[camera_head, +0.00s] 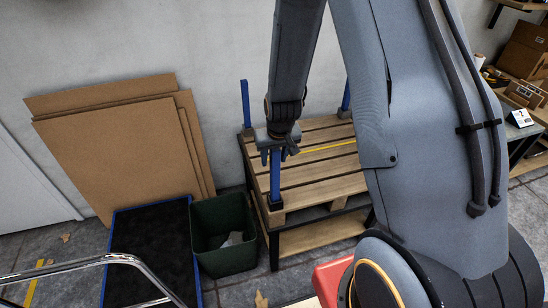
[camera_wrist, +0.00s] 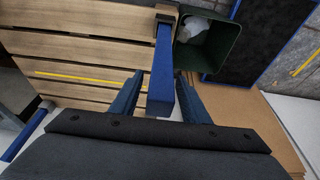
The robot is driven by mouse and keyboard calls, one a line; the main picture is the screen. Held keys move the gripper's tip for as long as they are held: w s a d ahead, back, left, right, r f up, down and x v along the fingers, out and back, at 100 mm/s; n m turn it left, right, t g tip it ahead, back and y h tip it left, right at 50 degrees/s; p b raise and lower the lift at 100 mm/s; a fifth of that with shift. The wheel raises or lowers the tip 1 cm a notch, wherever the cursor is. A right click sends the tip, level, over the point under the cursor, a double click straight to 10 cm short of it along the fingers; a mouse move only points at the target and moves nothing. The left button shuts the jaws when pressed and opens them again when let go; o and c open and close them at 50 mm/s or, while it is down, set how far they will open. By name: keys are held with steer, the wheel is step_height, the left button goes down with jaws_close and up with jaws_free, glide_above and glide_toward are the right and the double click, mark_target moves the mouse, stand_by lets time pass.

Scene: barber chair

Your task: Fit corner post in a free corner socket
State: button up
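A blue corner post (camera_head: 275,172) stands upright in the dark socket (camera_head: 275,202) at the near left corner of the wooden pallet (camera_head: 325,180). My gripper (camera_head: 277,150) is above it, fingers pointing down around its upper part. In the wrist view the post (camera_wrist: 161,85) stands between my two fingers (camera_wrist: 159,77), with a gap beside it, so the gripper looks open. Its foot meets the socket (camera_wrist: 165,20). Other blue posts stand at the far left corner (camera_head: 245,103) and the far right corner (camera_head: 346,95). My arm hides the near right corner.
A dark green bin (camera_head: 222,262) with crumpled paper stands left of the pallet, beside a blue-edged black panel (camera_head: 150,255). Brown boards (camera_head: 120,150) lean on the wall. A yellow strip (camera_head: 325,146) lies across the pallet. Shelves with boxes (camera_head: 525,50) are at right.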

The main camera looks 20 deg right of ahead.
steer(key=shift+r, duration=0.1)
steer(key=shift+r+p, duration=0.25)
steer(key=shift+p, duration=0.05)
steer(key=b+v, duration=0.1)
steer(key=v, duration=1)
steer(key=s+r+g, duration=0.1)
steer(key=s+r, duration=0.1)
steer(key=s, duration=0.5)
steer(key=s+r, duration=0.2)
steer(key=s, duration=0.6)
steer(key=shift+r+g, duration=0.4)
steer(key=shift+s, duration=0.15)
steer(key=shift+f+b, duration=0.8)
